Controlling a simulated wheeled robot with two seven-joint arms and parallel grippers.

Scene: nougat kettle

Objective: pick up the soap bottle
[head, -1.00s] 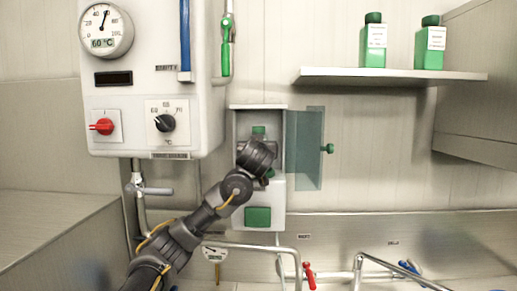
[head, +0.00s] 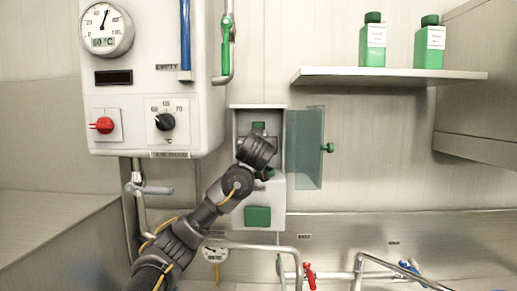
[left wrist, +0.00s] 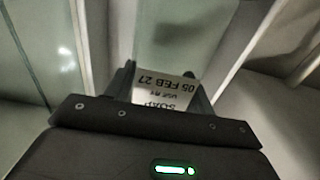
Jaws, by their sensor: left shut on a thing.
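The soap bottle (head: 258,127) stands in the open wall dispenser box (head: 277,114); only its green cap shows above my arm in the head view. In the left wrist view its white label (left wrist: 163,93) reads SOAP and 05 FEB 27, upside down. My left gripper (head: 257,151) reaches into the box and hides most of the bottle. In the left wrist view its fingers (left wrist: 165,84) are closed on the sides of the bottle at the label. My right gripper is not in view.
The dispenser's clear door (head: 305,150) stands open to the right. A green button (head: 257,216) is below. Two green bottles stand on the shelf (head: 390,76) at upper right. A white boiler (head: 150,75) hangs at left. Pipes and taps (head: 309,276) run along the bottom.

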